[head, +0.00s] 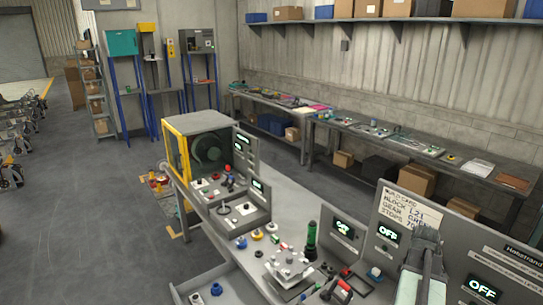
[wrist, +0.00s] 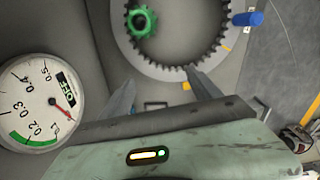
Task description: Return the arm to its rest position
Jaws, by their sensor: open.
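My gripper (wrist: 160,88) shows in the wrist view with its two fingers spread apart and nothing between them. Beyond the fingertips is a grey panel with a large toothed ring (wrist: 222,72) and a small green gear (wrist: 141,21) at its inner left. I cannot tell whether the fingertips touch the panel. In the head view a grey-green part of my arm (head: 424,270) stands at the lower right, in front of the sign panel. My fingers cannot be made out there.
A round gauge (wrist: 38,103) and a blue peg (wrist: 248,18) flank the ring. In the head view, a bench holds a yellow-framed machine (head: 203,125), control boxes, a green cylinder (head: 311,237) and small parts. Long side tables (head: 310,124) line the wall.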

